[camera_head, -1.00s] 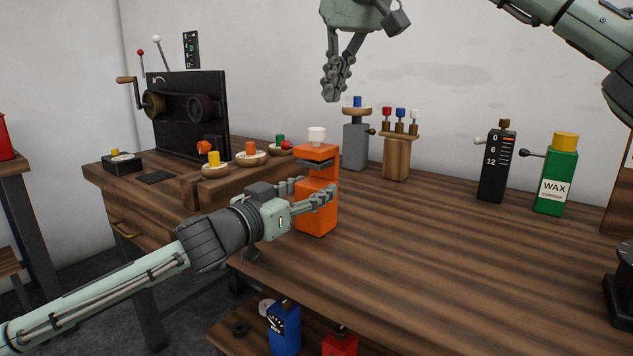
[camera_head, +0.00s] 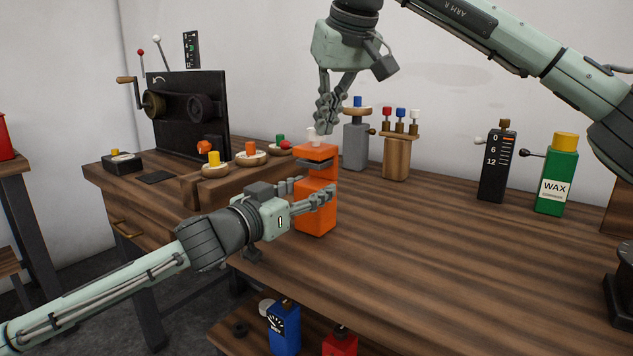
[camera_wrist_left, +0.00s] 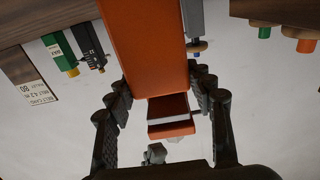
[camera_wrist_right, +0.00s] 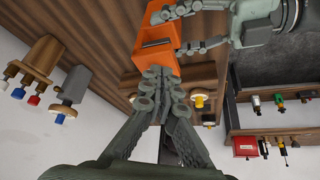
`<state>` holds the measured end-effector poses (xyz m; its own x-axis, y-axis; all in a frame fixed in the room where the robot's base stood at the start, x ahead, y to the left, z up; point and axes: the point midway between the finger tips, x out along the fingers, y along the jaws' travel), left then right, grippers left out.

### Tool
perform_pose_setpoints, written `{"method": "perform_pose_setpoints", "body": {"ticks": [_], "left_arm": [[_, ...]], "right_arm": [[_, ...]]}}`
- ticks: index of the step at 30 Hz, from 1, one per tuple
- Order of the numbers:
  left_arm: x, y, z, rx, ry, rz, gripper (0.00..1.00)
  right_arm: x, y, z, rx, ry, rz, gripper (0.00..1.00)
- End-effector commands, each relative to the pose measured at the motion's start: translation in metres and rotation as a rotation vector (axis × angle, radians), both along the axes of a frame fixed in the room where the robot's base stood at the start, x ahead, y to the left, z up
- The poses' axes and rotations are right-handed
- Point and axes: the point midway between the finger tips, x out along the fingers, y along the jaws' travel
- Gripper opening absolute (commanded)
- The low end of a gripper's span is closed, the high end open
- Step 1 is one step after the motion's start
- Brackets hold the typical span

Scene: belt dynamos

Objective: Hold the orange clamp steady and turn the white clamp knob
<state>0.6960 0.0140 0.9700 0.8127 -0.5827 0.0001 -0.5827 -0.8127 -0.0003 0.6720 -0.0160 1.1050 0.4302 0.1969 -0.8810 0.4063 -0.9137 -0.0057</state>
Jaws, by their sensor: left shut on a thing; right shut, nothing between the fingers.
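The orange clamp (camera_head: 315,215) stands upright on the workbench near its front left edge. My left gripper (camera_head: 311,193) is shut on the orange clamp around its lower body. The clamp also fills the middle of the left wrist view (camera_wrist_left: 145,45) between the fingers. My right gripper (camera_head: 327,128) is shut and empty, pointing down right at the knob. In the right wrist view its fingertips are together over the clamp top (camera_wrist_right: 155,55), and the knob is hidden there.
A grey post with a wooden disc (camera_head: 356,145) and a wooden peg block (camera_head: 397,158) stand behind the clamp. Small wooden dishes (camera_head: 216,170) lie to its left, near a black belt machine (camera_head: 190,115). A green wax bottle (camera_head: 557,180) stands at right. The middle bench is clear.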

Motion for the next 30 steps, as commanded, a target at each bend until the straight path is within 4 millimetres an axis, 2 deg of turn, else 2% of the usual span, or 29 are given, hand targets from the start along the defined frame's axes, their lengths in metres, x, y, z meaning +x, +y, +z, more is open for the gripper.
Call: {"method": "perform_pose_setpoints", "body": {"ticks": [6,30], "left_arm": [[0.0003,0.0003,-0.0004,0.000,0.001,0.001,0.00],[-0.0001,-0.0003,-0.0004,-0.001,0.002,-0.001,0.00]], "right_arm": [[-0.0003,0.0001,-0.0072,0.001,-0.001,0.000,0.00],[0.0044,0.0020,-0.0072,0.001,-0.001,0.000,0.00]]}}
